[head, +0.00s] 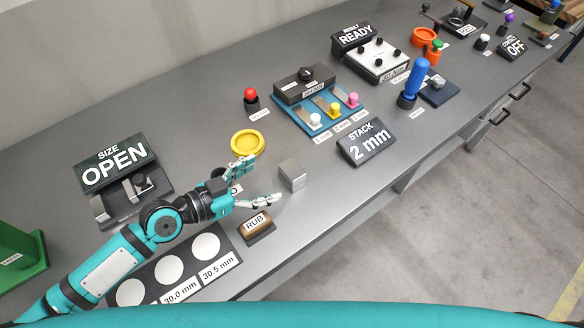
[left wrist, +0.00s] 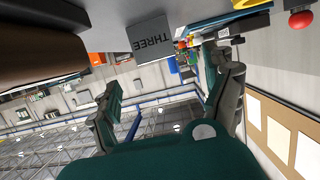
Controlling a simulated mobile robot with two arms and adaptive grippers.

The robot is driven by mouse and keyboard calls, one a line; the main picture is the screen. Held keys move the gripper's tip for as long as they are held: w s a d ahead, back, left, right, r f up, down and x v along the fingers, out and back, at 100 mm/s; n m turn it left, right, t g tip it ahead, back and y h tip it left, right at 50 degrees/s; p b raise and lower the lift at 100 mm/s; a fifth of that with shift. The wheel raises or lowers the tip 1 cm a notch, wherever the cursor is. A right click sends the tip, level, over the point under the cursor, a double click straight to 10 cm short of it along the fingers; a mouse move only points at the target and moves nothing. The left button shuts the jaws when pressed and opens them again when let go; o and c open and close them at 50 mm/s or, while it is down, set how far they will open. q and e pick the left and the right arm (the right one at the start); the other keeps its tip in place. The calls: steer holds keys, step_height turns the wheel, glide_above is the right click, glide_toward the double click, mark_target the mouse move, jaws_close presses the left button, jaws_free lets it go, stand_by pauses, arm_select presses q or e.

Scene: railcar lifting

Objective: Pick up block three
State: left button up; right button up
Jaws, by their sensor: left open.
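Block three (head: 291,176) is a small grey metal cube on the grey bench. In the left wrist view its face reading THREE (left wrist: 150,38) points toward me. My left gripper (head: 259,182) is open and empty, low over the bench just left of the block. Its two fingers are spread and point toward the block, with a gap still between fingertips and block. In the left wrist view the block shows beyond the open fingers (left wrist: 168,82). My right gripper is not in view.
A brown-topped RUB block (head: 256,222) sits close below the left gripper. A yellow dish (head: 247,142) lies just above it. The bench's front edge is near the block.

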mark_target(291, 169)
arm_select(q)
steer(key=x, duration=0.3)
steer(key=shift+w+d+p, duration=0.1)
steer(key=shift+d+p, duration=0.1)
steer(key=shift+p, duration=0.2)
steer(key=shift+w+d+p, duration=0.25)
steer(key=shift+d+p, duration=0.1)
steer(key=shift+d, duration=0.1)
steer(key=p+x, duration=0.1)
steer(key=x, duration=0.2)
steer(key=shift+d+p, duration=0.35)
steer(key=shift+w+d+f, duration=0.25)
steer(key=shift+d, duration=0.15)
steer(key=shift+a, duration=0.1)
steer(key=shift+c, duration=1.1)
steer(key=shift+r, duration=0.1)
steer(key=c, duration=1.4)
